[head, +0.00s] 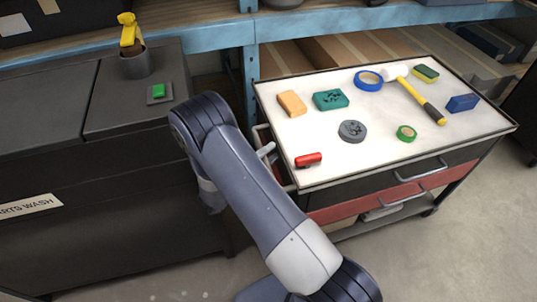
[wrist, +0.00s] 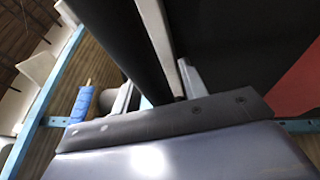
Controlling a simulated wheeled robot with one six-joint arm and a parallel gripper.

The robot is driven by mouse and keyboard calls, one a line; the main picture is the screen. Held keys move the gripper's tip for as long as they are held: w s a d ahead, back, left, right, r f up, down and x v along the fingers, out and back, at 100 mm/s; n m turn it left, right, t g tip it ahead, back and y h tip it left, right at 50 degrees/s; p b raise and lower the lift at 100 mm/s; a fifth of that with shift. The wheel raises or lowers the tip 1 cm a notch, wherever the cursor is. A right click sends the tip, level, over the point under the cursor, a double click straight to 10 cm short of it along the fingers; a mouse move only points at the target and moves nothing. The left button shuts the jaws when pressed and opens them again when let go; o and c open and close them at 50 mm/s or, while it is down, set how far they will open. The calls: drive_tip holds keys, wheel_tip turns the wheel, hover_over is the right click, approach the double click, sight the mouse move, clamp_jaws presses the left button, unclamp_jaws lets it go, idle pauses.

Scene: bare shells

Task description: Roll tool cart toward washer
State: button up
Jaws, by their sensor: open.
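The tool cart (head: 330,172) stands right of centre in the head view, with a white top, dark and red drawers and casters. The parts washer (head: 120,130) is the dark lidded cabinet at left, labelled "PARTS WASH". A floor gap separates them, partly hidden by my arm. My gripper is mostly hidden behind my arm in the head view, near the cart's left end. In the wrist view my gripper (wrist: 155,88) is open, with a dark bar (wrist: 128,45) running between or just beyond its fingers. I cannot tell whether they touch it.
On the cart top lie a hammer (head: 420,100), blue tape (head: 368,80), green tape (head: 406,133), a red item (head: 308,160) and several small blocks. A blue shelf frame (head: 205,37) with boxes stands behind. Grey floor (head: 470,235) is open at lower right.

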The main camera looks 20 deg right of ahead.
drive_tip(key=shift+c, duration=0.3)
clamp_jaws()
drive_tip(key=shift+a+f+b, duration=0.15)
drive_tip(key=shift+a+b, duration=0.25)
drive_tip(key=a+b, duration=0.1)
drive_tip(key=a, duration=0.2)
drive_tip(key=shift+a, duration=0.3)
drive_tip(key=shift+o, duration=0.3)
unclamp_jaws()
drive_tip(key=shift+d, duration=0.15)
